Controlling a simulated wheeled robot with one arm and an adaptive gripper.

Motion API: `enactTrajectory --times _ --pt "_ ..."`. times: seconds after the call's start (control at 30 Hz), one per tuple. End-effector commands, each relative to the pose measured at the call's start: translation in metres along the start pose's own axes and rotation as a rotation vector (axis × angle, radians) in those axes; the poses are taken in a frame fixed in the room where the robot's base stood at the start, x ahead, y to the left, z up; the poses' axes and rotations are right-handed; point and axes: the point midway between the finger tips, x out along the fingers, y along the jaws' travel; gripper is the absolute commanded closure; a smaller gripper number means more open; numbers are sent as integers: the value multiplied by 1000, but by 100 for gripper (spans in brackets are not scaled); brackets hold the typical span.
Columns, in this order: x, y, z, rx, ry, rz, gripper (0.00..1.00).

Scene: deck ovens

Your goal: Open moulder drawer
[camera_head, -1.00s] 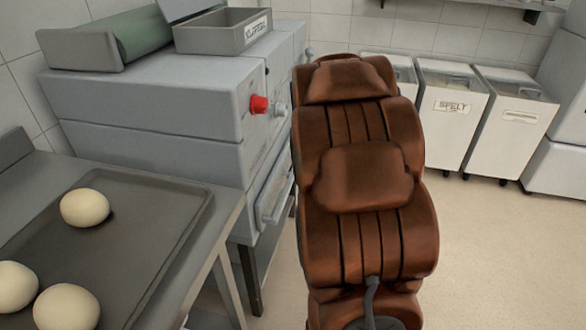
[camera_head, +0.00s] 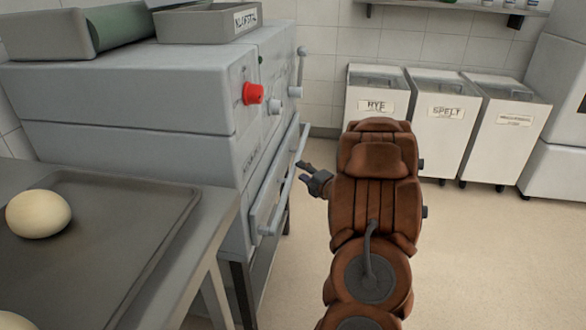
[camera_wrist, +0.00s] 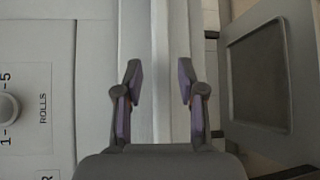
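The moulder (camera_head: 130,100) is a grey machine at left with a red button (camera_head: 253,93). On its front, low down, is the drawer (camera_head: 262,205) with a long pale bar handle (camera_head: 284,188). The drawer looks shut. My gripper (camera_head: 297,170) is at the handle's right side, pointing left toward it. In the wrist view my gripper (camera_wrist: 160,72) is open, its two fingers well apart. The pale handle bar (camera_wrist: 160,40) runs vertically in line with the gap between them. I cannot tell whether the fingers reach past the bar or touch it.
A steel table with a dark tray (camera_head: 150,200) and dough balls (camera_head: 38,213) stands front left. A grey bin (camera_head: 210,22) sits on the moulder. White flour bins (camera_head: 440,120) line the back wall. The floor (camera_head: 480,250) at right is clear.

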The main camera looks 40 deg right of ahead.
Motion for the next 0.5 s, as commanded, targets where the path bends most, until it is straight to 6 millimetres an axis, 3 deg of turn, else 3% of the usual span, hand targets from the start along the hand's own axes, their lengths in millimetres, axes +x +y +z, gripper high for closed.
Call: enactTrajectory --times 0.2,0.5 --pt "33 -1 -1 1 2 0 61" --pt "58 -1 0 1 0 -3 61"
